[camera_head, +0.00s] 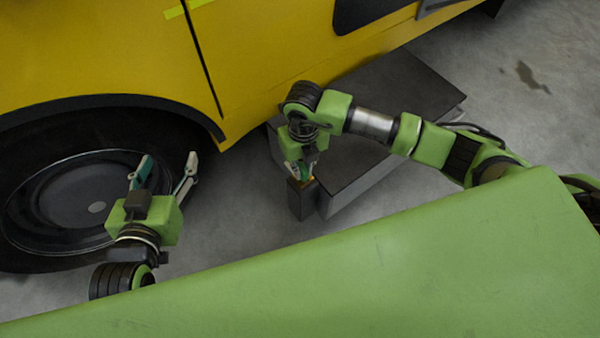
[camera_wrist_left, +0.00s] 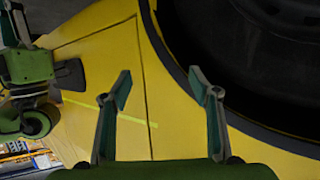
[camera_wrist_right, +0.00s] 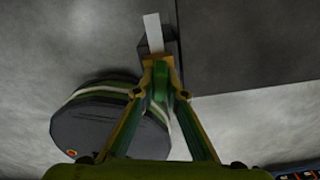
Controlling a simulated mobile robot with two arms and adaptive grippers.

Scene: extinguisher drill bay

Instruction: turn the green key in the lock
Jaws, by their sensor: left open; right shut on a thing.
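My right gripper (camera_head: 302,178) points down at the top of a small dark upright post (camera_head: 301,203), which appears to carry the lock. In the right wrist view its fingertips (camera_wrist_right: 162,72) are closed together around a narrow green piece (camera_wrist_right: 161,84), which appears to be the green key. The fingers hide most of the key, and the keyhole does not show. The post also shows in the right wrist view, with a pale strip (camera_wrist_right: 153,32) on or beside its top. My left gripper (camera_head: 169,162) is open and empty, well to the left, in front of a wheel.
A yellow vehicle (camera_head: 120,60) with a large dark wheel (camera_head: 95,195) fills the back left. A low dark grey block (camera_head: 385,95) stands right behind the post. Bare concrete floor (camera_head: 510,65) lies at the right. A green surface (camera_head: 400,270) spans the foreground.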

